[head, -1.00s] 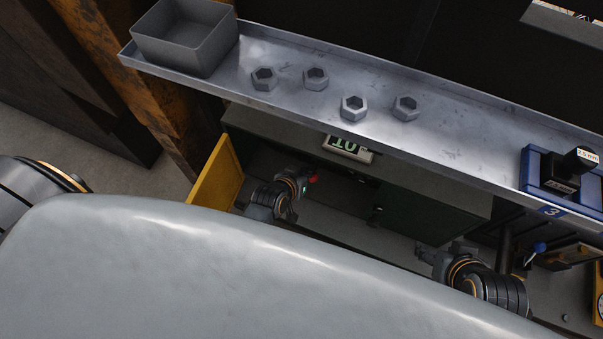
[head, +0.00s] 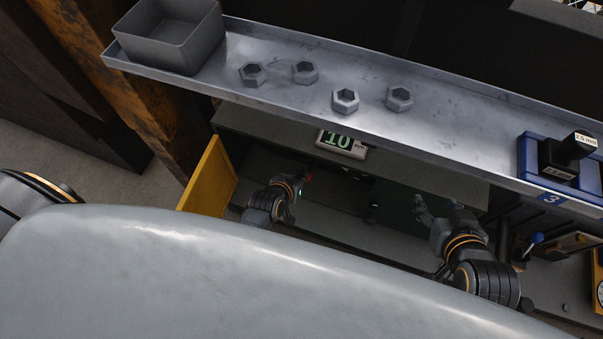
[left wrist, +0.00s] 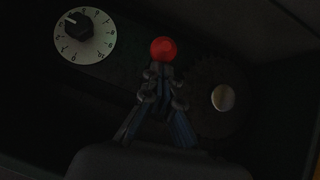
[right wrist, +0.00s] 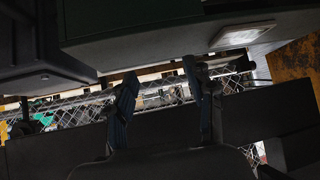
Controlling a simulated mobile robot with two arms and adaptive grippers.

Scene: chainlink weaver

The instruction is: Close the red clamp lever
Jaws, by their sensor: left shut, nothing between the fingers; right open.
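The red clamp lever's round red knob (left wrist: 163,49) shows in the left wrist view, just beyond the tips of my left gripper (left wrist: 160,78). The fingers are shut with nothing between them; I cannot tell whether they touch the knob. In the head view, a small dark red spot (head: 308,177) shows beside my left gripper (head: 296,187) inside the cabinet. The rest of the lever is too dark to make out. My right gripper (head: 424,207) is open and empty in front of the cabinet; its spread fingers also show in the right wrist view (right wrist: 161,85).
A yellow door (head: 208,180) stands open left of my left arm. A metal shelf (head: 300,100) with several hex nuts and a grey bin (head: 168,50) overhangs the cabinet. A white dial (left wrist: 100,40) and chain-link mesh (right wrist: 80,108) are near the grippers.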

